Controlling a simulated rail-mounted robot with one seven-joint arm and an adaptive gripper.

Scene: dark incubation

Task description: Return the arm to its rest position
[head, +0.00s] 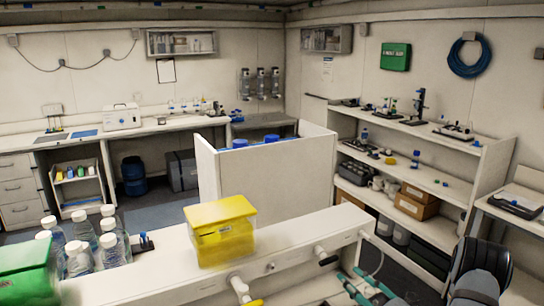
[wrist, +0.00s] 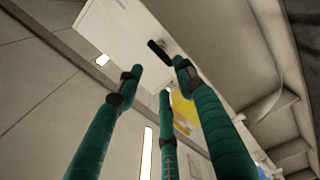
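My gripper (wrist: 160,82) shows in the wrist view as teal fingers with dark joints. The fingers stand apart with nothing between them. In the head view the teal fingers of my gripper (head: 358,280) show at the bottom right, in front of the white bench, and my dark arm link is at the lower right edge. The rest of the arm is out of frame. A yellow lidded box (head: 222,232) sits on the bench ledge, left of and apart from the gripper. A yellow patch (wrist: 184,108) shows behind the fingers in the wrist view.
The near white bench (head: 300,246) has pipe fittings (head: 320,252) on its front. Several clear bottles (head: 108,240) and a green box (head: 28,268) stand at the left. A white shelf unit (head: 440,150) holds lab items at the right. The ledge right of the yellow box is clear.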

